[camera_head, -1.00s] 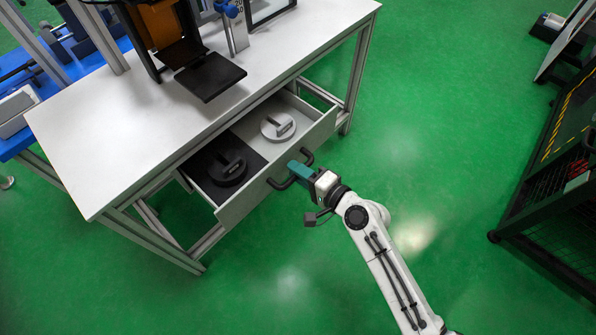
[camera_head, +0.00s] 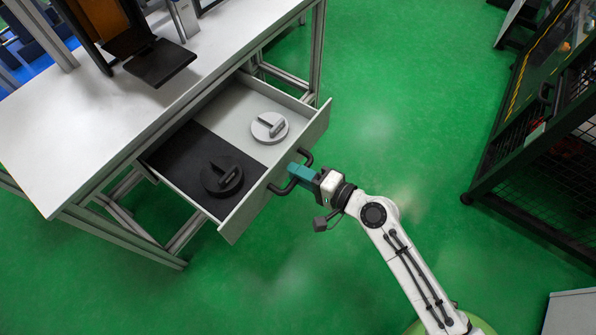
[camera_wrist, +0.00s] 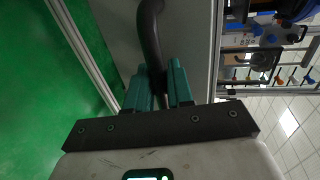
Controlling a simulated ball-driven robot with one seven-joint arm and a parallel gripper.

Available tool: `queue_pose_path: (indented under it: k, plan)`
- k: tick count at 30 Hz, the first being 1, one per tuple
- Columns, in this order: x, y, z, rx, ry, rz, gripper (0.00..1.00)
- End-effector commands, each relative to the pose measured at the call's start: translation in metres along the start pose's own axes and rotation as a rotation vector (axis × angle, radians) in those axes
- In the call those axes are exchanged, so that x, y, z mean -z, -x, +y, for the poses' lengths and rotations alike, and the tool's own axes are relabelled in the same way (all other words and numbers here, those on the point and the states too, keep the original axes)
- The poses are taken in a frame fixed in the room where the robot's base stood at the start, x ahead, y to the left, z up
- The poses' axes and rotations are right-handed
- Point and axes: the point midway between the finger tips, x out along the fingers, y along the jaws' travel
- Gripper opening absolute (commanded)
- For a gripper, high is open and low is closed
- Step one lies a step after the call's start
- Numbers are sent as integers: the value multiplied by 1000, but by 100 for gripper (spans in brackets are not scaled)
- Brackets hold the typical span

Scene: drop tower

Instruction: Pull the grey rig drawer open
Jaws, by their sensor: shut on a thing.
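The grey rig drawer (camera_head: 290,146) sticks well out from under the white table top, seen in the head view. Its front carries a dark bow handle (camera_head: 281,189). The handle also shows in the wrist view (camera_wrist: 151,40), running between the teal fingers. My gripper (camera_head: 296,172) is shut on the handle, in front of the drawer. Inside the drawer lie a light grey round weight (camera_head: 269,128) on the pale half and a black round weight (camera_head: 222,176) on the dark half. The fingertips partly hide the handle's middle.
The white table (camera_head: 60,130) bears a rig with a dark plate (camera_head: 160,63). A black mesh cage (camera_head: 540,130) stands at the right. A pale box corner (camera_head: 572,310) shows at the lower right. Green floor (camera_head: 370,100) lies clear between table and cage.

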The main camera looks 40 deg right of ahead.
Motion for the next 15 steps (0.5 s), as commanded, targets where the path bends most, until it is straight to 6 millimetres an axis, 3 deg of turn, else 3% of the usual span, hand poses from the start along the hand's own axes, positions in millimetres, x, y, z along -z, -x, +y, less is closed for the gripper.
queue_pose_path:
  k: [3,4,8,15]
  plan:
    - [0,0,2,-3,-1,-1,0]
    - [0,0,2,-3,-1,-1,23]
    - [0,0,1,-2,-1,-1,36]
    - [0,0,0,-1,0,0,37]
